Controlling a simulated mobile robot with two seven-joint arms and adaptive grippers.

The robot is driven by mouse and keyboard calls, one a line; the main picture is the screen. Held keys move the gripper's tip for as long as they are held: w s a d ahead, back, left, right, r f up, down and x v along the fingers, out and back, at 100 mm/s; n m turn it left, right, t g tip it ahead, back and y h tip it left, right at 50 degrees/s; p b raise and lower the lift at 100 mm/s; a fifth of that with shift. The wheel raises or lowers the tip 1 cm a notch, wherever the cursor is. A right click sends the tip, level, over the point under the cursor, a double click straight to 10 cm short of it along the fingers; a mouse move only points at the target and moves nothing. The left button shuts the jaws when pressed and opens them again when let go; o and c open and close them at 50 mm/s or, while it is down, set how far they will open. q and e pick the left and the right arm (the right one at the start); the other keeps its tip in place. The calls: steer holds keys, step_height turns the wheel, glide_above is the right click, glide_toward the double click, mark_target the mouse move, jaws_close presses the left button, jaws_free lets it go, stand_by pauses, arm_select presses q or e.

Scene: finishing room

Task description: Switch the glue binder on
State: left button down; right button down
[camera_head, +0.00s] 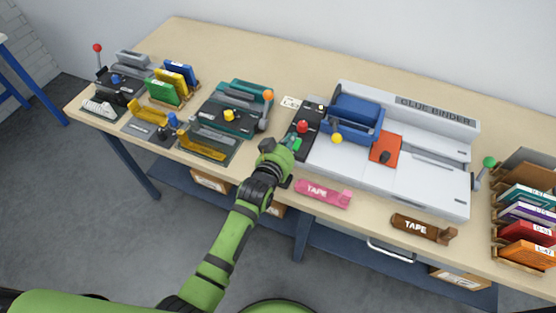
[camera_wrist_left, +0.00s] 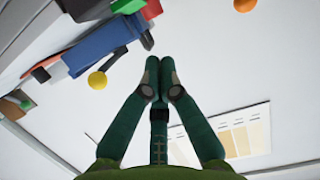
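The glue binder (camera_head: 445,150) is a long grey-white machine on the bench, with its name on the back panel. Its blue clamp (camera_head: 355,115) has a yellow ball knob (camera_head: 337,139). My right gripper is not in view.
A pink tape dispenser (camera_head: 323,193) and a brown one (camera_head: 421,228) lie along the front edge. A teal machine (camera_head: 236,108) stands left of the binder, with smaller devices farther left. A book rack (camera_head: 522,262) is at the right. Bare bench (camera_head: 250,60) lies behind.

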arm_select(q)
steer(key=s+a+b, duration=0.2)
steer(key=s+a, duration=0.1)
steer(key=s, duration=0.6)
steer(key=shift+s+r, duration=0.15)
steer(key=shift+r, duration=0.2)
